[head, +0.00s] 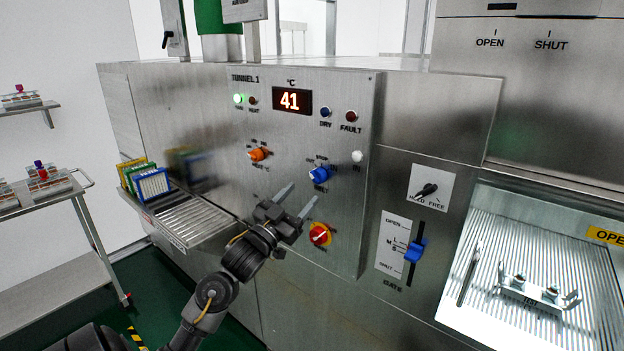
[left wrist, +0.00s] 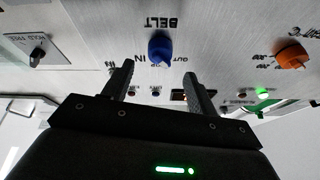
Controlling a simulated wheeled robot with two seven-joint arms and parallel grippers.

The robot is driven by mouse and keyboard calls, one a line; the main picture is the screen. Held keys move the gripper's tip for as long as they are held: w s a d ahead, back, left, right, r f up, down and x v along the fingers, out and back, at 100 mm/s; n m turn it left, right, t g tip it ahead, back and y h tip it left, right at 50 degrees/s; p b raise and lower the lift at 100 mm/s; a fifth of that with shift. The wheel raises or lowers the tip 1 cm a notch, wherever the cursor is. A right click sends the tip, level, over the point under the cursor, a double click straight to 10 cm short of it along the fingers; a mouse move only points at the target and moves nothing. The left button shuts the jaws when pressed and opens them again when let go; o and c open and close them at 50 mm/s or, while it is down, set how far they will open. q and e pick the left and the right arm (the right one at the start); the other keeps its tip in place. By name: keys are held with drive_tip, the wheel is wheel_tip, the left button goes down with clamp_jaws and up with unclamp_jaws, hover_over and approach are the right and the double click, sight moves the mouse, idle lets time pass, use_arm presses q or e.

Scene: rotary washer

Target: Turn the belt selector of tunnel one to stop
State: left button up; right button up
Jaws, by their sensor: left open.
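The tunnel one panel (head: 300,130) is a steel face with a lit display reading 41. The belt selector (head: 319,174) is a blue knob on its lower right. It also shows in the left wrist view as a blue knob (left wrist: 160,48) under an upside-down BELT label, with OUT and IN marks beside it. My left gripper (head: 301,193) is open and empty, just below and in front of the knob. In the left wrist view the fingers (left wrist: 159,75) stand apart with the knob between and beyond them, not visibly touching it. My right gripper is not in view.
An orange knob (head: 258,154) is left of the belt selector. A red knob on yellow (head: 320,234) sits below, close to my left gripper. A blue gate slider (head: 415,250) and hold/free switch (head: 427,190) are right. A roller shelf (head: 195,212) with coloured racks juts out at left.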

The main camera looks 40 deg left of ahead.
sight(314, 182)
use_arm(q)
drive_tip(key=p+x, duration=0.1)
drive_tip(key=x, duration=0.4)
drive_tip(key=shift+w+r+p, duration=0.1)
drive_tip(key=shift+p, duration=0.2)
drive_tip(key=shift+w, duration=0.35)
drive_tip(key=shift+c, duration=0.4)
drive_tip(key=c, duration=0.9)
